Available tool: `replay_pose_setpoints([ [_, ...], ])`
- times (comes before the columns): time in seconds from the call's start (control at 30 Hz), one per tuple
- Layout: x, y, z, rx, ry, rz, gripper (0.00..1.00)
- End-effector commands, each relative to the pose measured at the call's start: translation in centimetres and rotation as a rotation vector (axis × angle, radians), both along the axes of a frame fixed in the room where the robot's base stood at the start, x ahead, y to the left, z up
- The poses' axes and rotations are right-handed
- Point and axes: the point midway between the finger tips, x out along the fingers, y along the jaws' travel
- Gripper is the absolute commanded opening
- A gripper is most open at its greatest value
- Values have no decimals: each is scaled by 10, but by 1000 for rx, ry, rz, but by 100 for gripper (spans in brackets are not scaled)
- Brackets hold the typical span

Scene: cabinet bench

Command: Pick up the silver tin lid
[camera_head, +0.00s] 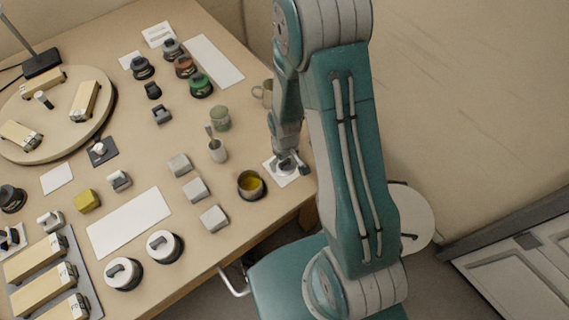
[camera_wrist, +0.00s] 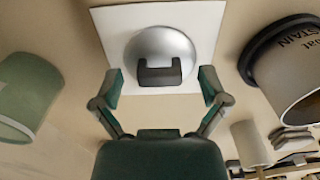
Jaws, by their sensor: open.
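The silver tin lid (camera_wrist: 160,45) is round and shiny with a dark block-shaped handle (camera_wrist: 160,74) on it. It lies on a white square sheet (camera_wrist: 112,22) on the bench. My gripper (camera_wrist: 160,85) is open in the wrist view, with one finger on each side of the handle and visible gaps between. In the head view my gripper (camera_head: 287,166) is down over the white sheet (camera_head: 272,171) near the bench's right edge, and it hides most of the lid there.
A tin with yellow contents (camera_head: 251,185) stands close to the left of my gripper; a dark-rimmed tin (camera_wrist: 290,75) shows in the wrist view. A green jar (camera_head: 220,118), a cup with a stick (camera_head: 217,151) and a mug (camera_head: 263,93) are nearby. Several grey blocks (camera_head: 195,189) lie further left.

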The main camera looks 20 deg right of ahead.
Motion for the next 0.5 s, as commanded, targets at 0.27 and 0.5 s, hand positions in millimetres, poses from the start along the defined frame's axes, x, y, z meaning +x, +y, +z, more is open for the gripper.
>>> replay_pose_setpoints([
  [0.27, 0, 0, -2, 0, -1, 0, 90],
  [0.5, 0, 0, -2, 0, -1, 0, 27],
])
